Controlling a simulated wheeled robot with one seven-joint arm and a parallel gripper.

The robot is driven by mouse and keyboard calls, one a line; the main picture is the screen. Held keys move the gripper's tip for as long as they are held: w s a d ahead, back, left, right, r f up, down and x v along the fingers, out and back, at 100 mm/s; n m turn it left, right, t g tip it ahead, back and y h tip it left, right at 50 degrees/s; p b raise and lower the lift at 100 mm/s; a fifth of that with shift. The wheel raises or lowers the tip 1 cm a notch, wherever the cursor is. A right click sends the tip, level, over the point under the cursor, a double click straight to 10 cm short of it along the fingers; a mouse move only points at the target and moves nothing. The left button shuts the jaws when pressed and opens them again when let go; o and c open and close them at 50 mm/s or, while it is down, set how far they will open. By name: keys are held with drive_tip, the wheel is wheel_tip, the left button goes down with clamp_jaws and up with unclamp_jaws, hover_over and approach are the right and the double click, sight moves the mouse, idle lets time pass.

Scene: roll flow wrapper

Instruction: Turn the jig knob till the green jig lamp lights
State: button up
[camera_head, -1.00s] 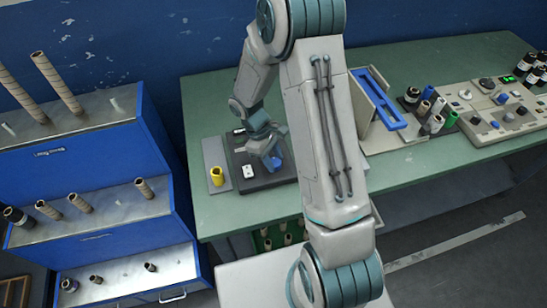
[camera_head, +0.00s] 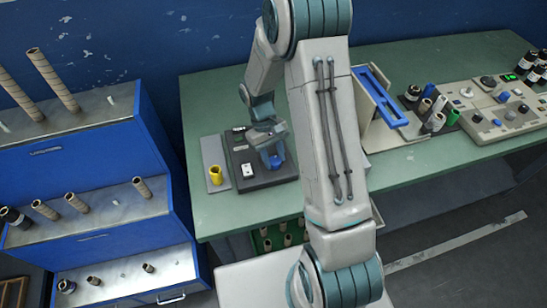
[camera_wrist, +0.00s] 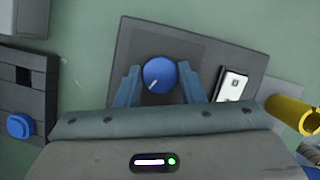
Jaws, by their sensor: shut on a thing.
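The jig (camera_head: 262,180) is a dark grey plate on the green table, left of my arm in the head view; it also shows in the wrist view (camera_wrist: 135,50). Its round blue knob (camera_wrist: 159,75) has a white pointer mark slanting to the lower left. The knob (camera_head: 277,161) is partly hidden by my gripper in the head view. My gripper (camera_wrist: 159,80) has its two fingers shut on the knob, one on each side. A white fitting (camera_wrist: 232,85) sits right of the knob on the jig. I see no lit green lamp on the jig.
A blue-framed stand (camera_head: 380,97), several rolls and a control panel (camera_head: 500,112) are to the right. A blue shelf (camera_head: 85,160) with tubes stands left. Green tabletop is bare in front of the jig.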

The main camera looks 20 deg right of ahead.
drive_tip(key=m+y, duration=0.1)
drive_tip(key=m, duration=0.2)
drive_tip(key=m+y+b, duration=0.1)
drive_tip(key=m, duration=0.2)
drive_tip(key=shift+w+d, duration=0.15)
drive_tip(key=shift+d, duration=0.05)
drive_tip(key=shift+r+m+y, duration=0.1)
drive_tip(key=shift+m+y, duration=0.2)
drive_tip(key=o, duration=1)
drive_tip(key=b+v, duration=0.1)
drive_tip(key=v, duration=1.2)
drive_tip(key=shift+d+r, duration=0.1)
drive_tip(key=shift+r, duration=0.25)
